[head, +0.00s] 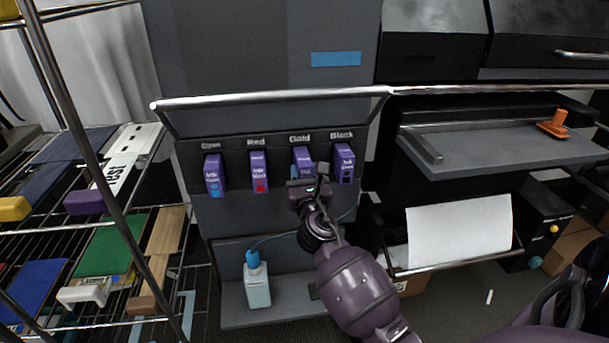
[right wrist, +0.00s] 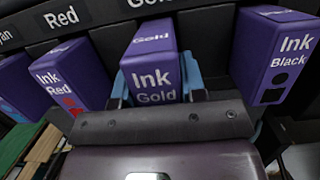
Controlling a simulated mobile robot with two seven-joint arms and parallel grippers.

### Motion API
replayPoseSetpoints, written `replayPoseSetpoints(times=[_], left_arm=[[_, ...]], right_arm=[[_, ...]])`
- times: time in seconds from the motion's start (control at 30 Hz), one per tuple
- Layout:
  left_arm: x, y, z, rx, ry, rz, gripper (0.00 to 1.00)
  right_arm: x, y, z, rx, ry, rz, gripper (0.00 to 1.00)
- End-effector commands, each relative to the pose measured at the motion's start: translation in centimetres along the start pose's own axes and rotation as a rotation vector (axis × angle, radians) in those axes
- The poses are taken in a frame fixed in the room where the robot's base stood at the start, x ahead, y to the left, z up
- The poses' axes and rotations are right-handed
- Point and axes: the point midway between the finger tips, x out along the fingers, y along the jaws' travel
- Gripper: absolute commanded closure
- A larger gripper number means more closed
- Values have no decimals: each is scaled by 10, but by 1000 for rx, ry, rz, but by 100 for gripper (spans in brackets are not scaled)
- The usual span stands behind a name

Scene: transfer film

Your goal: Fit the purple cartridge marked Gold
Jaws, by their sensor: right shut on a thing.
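The purple cartridge marked Gold (head: 303,156) is at the slot under the Gold label (head: 300,138) of the dark printer panel. It also shows in the right wrist view (right wrist: 150,62), its "Ink Gold" face toward me and its far end at the slot. How deep it sits is hard to tell. My right gripper (head: 307,174) is shut on it, with a blue finger on each side in the right wrist view (right wrist: 156,84). The gripper hides its lower part. My left gripper is not in view.
Purple cartridges stand in the Cyan (head: 213,175), Red (head: 258,171) and Black (head: 344,163) slots, close on both sides. A metal rail (head: 270,97) runs above. A bottle with a blue cap (head: 257,285) stands below. A wire rack (head: 85,150) is at the left.

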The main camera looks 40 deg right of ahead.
Motion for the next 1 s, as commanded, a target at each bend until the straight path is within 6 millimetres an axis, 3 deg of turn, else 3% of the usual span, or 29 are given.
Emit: replayPoseSetpoints(times=[1.0], left_arm=[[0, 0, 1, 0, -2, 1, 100]], right_arm=[[14, 0, -1, -1, -4, 0, 100]])
